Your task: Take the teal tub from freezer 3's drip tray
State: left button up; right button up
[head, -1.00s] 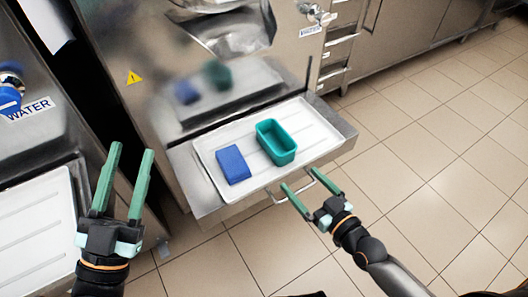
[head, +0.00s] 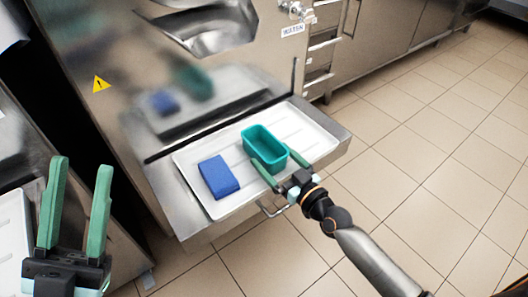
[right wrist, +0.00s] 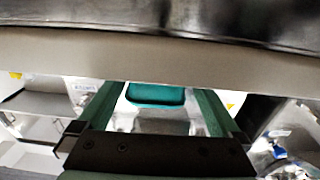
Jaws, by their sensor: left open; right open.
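The teal tub (head: 266,143) is an open rectangular container standing upright on the white drip tray (head: 309,136) of the steel freezer in the head view. My right gripper (head: 281,168) is open at the tub's near side, its fingers pointing at the tub with one toward each side. I cannot tell whether the fingers touch it. In the right wrist view the tub (right wrist: 155,94) shows between the two green fingers, partly cut off by a pale band above. My left gripper (head: 82,168) is open and empty at the far left, away from the tub.
A blue block (head: 219,177) lies on the same tray, just left of the tub. The steel freezer front (head: 90,50) rises behind the tray. Another white tray (head: 12,240) is at the left edge. Tiled floor (head: 430,165) is open to the right.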

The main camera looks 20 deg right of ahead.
aim_at(264, 146)
jog(key=b+x, duration=0.1)
jog(key=x, duration=0.4)
jog(key=shift+d, duration=0.15)
jog(key=shift+c, duration=0.2)
jog(key=c, duration=1.2)
